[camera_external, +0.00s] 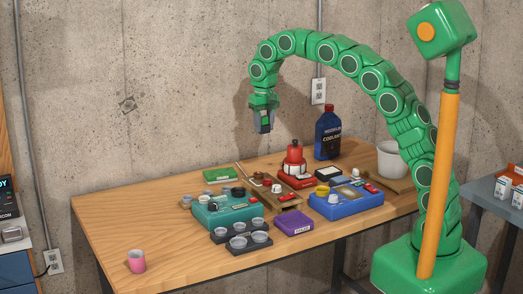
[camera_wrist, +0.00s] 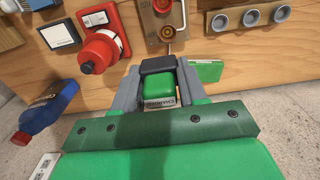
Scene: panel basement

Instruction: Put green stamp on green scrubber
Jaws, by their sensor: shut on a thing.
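My gripper (camera_external: 264,126) is raised above the back of the wooden table in the external view. In the wrist view its grey fingers (camera_wrist: 158,96) are shut on a small green stamp (camera_wrist: 159,84) with a dark end and a pale label. The stamp is well above the table; only a little green shows between the fingers in the external view. A flat green block, which looks like the green scrubber (camera_external: 221,175), lies near the table's back edge, below and left of my gripper. It also shows right of the fingers in the wrist view (camera_wrist: 208,70). Nothing is seen on it.
A teal device (camera_external: 225,211), a blue device (camera_external: 346,203), a purple box (camera_external: 293,222) and a cup tray (camera_external: 232,248) crowd the middle. The table's left side is mostly clear, with a pink cup (camera_external: 137,261).

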